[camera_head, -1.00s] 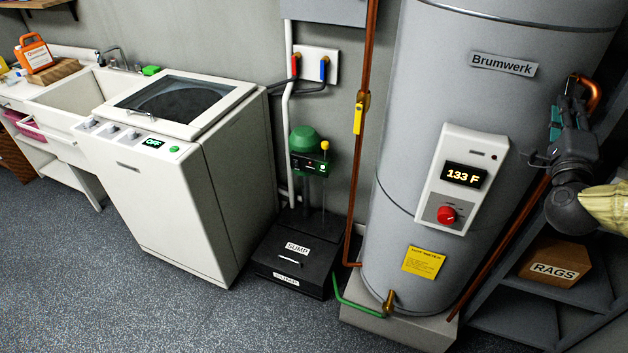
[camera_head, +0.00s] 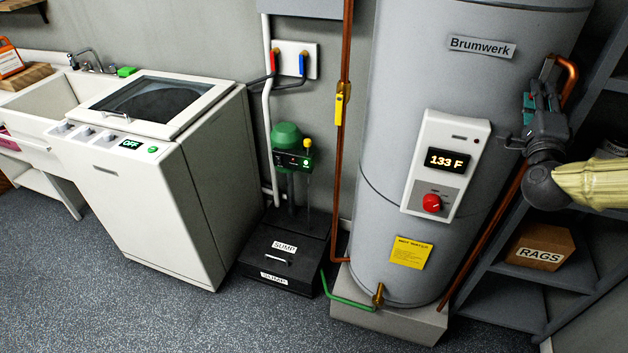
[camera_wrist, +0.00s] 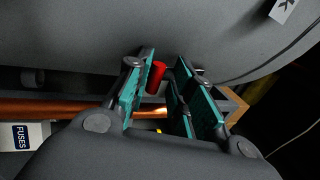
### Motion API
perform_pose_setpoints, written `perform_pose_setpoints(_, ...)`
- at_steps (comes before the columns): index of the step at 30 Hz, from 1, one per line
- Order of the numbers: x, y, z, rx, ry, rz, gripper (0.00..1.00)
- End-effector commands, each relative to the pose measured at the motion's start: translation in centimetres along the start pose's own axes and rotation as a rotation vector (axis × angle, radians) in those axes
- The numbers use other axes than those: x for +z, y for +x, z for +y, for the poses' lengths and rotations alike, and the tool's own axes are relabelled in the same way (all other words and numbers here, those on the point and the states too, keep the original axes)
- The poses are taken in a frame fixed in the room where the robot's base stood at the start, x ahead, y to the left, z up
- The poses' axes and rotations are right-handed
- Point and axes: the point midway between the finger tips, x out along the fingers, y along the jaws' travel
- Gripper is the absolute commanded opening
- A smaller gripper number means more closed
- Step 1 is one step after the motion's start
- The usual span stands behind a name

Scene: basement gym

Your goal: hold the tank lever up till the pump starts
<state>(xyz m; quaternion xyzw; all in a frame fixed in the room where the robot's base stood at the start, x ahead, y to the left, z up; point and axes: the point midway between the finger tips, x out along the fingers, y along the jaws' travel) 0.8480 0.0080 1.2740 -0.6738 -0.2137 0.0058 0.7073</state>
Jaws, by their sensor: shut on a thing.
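The grey Brumwerk tank (camera_head: 400,150) stands right of centre in the head view. My gripper (camera_head: 542,90) is at its upper right side, beside a bent copper pipe. In the wrist view my gripper (camera_wrist: 165,66) has its teal pads on either side of the red lever (camera_wrist: 157,77), shut on it. The head view hides the lever behind my fingers. The lever's exact angle is hard to tell. The green-topped pump (camera_head: 287,137) stands on the black sump box (camera_head: 283,258) left of the tank, with a small green light lit on its panel.
The tank's control panel (camera_head: 445,165) reads 133 F and has a red knob. A grey shelf with a RAGS box (camera_head: 540,247) stands close at the right. A white washer (camera_head: 150,190) reading OFF stands at the left. The floor in front is clear.

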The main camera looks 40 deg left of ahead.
Motion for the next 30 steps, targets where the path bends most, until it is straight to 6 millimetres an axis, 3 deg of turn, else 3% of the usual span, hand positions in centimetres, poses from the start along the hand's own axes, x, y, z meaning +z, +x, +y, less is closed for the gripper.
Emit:
perform_pose_setpoints(25, 0.9, 2.5, 0.7, -0.006, -0.007, 0.004, 0.01)
perform_pose_setpoints(26, 1.0, 2.5, 0.7, -0.006, -0.009, 0.004, 0.29)
perform_pose_setpoints(30, 1.4, 2.6, 0.8, -0.005, -0.013, 0.003, 0.54)
